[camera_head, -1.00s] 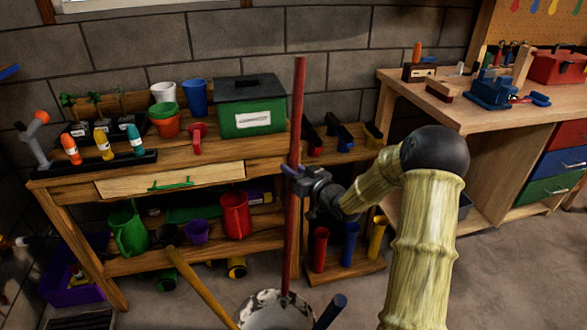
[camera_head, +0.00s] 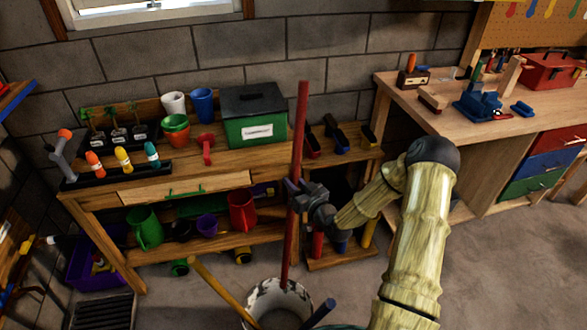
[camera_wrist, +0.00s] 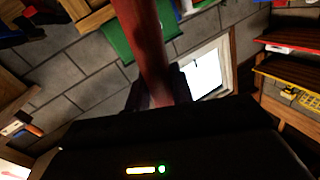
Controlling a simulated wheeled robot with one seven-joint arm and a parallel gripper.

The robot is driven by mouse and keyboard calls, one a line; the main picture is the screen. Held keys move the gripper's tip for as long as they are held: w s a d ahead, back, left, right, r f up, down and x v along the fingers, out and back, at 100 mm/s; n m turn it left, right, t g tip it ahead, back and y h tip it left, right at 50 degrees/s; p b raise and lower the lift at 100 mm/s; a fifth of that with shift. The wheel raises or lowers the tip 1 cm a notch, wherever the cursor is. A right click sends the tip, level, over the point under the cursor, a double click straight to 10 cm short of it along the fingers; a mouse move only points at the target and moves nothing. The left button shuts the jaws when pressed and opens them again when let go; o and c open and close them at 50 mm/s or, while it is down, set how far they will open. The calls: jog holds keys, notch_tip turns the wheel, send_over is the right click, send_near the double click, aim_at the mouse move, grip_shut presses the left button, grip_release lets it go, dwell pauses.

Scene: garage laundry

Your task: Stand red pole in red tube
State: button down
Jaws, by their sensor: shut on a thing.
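The long red pole (camera_head: 299,135) stands nearly upright, leaning slightly. My gripper (camera_head: 296,194) is shut on it around mid-length. The pole's lower end overlaps the bucket (camera_head: 262,300) in the head view; I cannot tell whether it is inside or clear of the rim. The red tube (camera_head: 318,244) stands in the low wooden rack behind, just right of the pole, with its upper part hidden by my gripper. In the wrist view, the red pole (camera_wrist: 146,40) runs up from between the dark jaws.
A blue tube (camera_head: 342,243) and a yellow tube (camera_head: 368,233) stand beside the red one. The bucket also holds a yellow pole (camera_head: 222,288) and a blue pole (camera_head: 319,313). A wooden shelf bench (camera_head: 185,258) is at left, a workbench (camera_head: 432,115) at right. Floor at right is clear.

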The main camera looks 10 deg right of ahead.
jog(key=s+a+r+m+h+p, duration=0.1)
jog(key=s+r+m+h+p, duration=0.1)
jog(key=r+p, duration=0.5)
jog(key=s+a+r+m+t+h+p, duration=0.1)
jog(key=s+r+h+p, duration=0.3)
jog(key=p, duration=1.3)
jog(key=s+r+m, duration=0.1)
jog(key=s+r, duration=0.2)
jog(key=shift+s, duration=0.1)
jog(key=shift+a, duration=0.1)
